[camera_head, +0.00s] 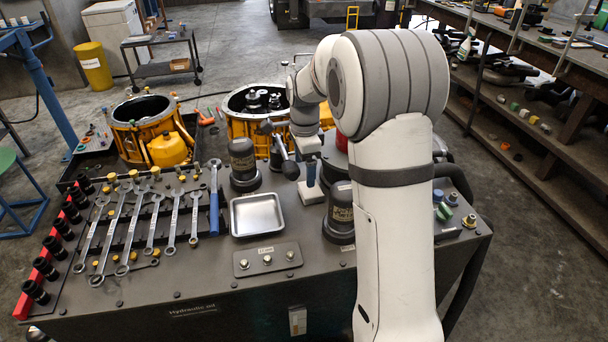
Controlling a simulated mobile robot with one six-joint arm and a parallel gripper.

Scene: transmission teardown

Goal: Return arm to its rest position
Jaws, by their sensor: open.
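My white and grey arm rises at the right of the bench and bends over to the left. Its wrist points down, and my gripper (308,158) hangs over the rear middle of the bench top (210,285). The gripper is small in this view and partly blends with the parts behind it. It is open, and I see nothing held in it. A small blue and white item (311,190) is just below it; I cannot tell whether they touch. My arm hides part of the bench's right side.
Wrenches (153,222) and black sockets (45,268) fill the bench's left. Yellow transmission housings (148,130) stand behind. Shelving (540,120) lines the right, with open floor between.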

